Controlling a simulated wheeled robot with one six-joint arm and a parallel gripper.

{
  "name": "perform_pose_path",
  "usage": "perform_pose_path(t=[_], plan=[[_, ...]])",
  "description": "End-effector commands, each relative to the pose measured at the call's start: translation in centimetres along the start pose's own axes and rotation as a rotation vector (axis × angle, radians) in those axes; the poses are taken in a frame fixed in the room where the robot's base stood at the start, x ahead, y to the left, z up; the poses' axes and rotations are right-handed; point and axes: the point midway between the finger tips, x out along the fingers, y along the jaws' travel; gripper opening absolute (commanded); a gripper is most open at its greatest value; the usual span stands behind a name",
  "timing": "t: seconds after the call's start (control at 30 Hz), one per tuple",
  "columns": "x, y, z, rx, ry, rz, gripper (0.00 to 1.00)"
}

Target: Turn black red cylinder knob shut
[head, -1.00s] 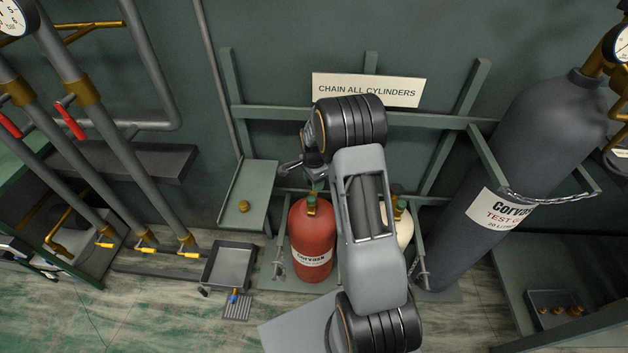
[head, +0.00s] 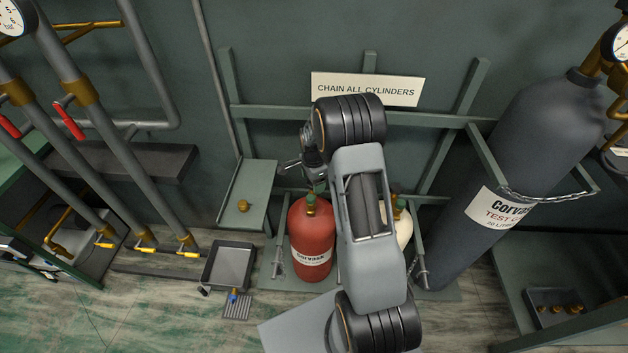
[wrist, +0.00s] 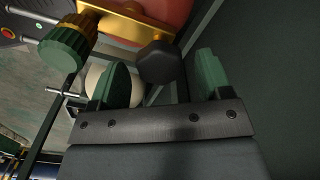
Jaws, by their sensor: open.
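The red cylinder (head: 312,243) stands upright at the rack's foot in the head view, partly behind my arm. In the wrist view its red body (wrist: 172,12) shows at the top, behind a brass valve (wrist: 128,24). A black faceted knob (wrist: 158,64) sits at the right end of that valve, and a green ribbed knob (wrist: 64,48) at the left end. My gripper (wrist: 162,72) is open, with its green finger pads apart and the black knob showing in the gap between them. I cannot tell whether a pad touches the knob.
A cream cylinder (head: 404,228) stands right of the red one, partly behind my arm. A large grey cylinder (head: 520,150) leans in the view at right, chained. A green shelf (head: 256,190) with a brass fitting and a dark tray (head: 230,265) lie to the left.

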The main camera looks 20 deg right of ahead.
Motion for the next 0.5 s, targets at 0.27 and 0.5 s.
perform_pose_path(t=[0.27, 0.5], plan=[[-0.9, -0.1, 0.0, 0.000, 0.000, -0.002, 0.71], [-5.3, -0.1, -0.1, 0.000, 0.001, -0.005, 0.71]])
